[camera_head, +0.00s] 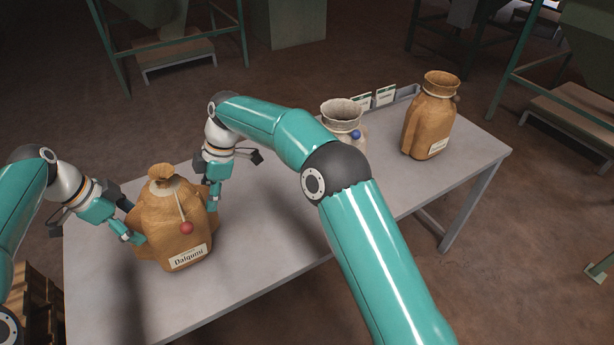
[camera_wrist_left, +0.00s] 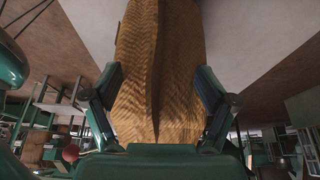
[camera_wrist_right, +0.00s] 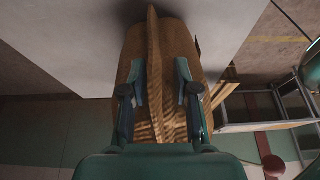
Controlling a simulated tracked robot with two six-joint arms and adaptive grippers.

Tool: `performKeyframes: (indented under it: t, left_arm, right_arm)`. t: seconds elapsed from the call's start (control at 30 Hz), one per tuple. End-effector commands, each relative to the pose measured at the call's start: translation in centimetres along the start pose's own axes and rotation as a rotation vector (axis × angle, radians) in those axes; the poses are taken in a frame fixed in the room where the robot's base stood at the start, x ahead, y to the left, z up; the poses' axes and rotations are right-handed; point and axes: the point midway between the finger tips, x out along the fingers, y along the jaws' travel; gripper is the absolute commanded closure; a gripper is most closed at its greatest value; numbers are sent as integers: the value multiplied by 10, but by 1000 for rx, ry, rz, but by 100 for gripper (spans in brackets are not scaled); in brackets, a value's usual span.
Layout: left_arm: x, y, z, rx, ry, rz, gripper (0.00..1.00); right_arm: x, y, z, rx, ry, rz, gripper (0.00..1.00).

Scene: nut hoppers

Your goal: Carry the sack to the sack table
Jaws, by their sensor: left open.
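The brown sack (camera_head: 172,230) stands upright on the grey table (camera_head: 268,215) in the head view, its neck tied, with a red ball on a cord and a label reading "Dalgumi". My left gripper (camera_head: 132,222) is at its left side; in the left wrist view its fingers are spread wide on either side of the sack's side seam (camera_wrist_left: 158,70). My right gripper (camera_head: 213,193) is at the sack's right side; in the right wrist view its fingers are drawn in on the side seam (camera_wrist_right: 154,80). The right fingertips are partly hidden in the head view.
A pale open sack (camera_head: 343,112) with a blue ball stands behind my right arm. An open brown sack (camera_head: 430,120) stands at the table's far right. A grey rack with cards (camera_head: 385,97) lies at the back edge. Wooden crates (camera_head: 38,305) stand at lower left.

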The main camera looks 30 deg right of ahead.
Motion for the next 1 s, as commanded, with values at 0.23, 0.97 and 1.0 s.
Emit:
performKeyframes:
  t: [0.23,0.97,1.0]
  left_arm:
    - [1,3,-8,13,11,9,22]
    - [-67,-2,-2,4,4,1,22]
    - [-69,-2,-1,3,3,3,22]
  right_arm:
    - [-2,0,-9,-9,14,5,69]
    - [-2,0,-5,-5,10,3,69]
    - [-2,0,-5,-5,10,2,69]
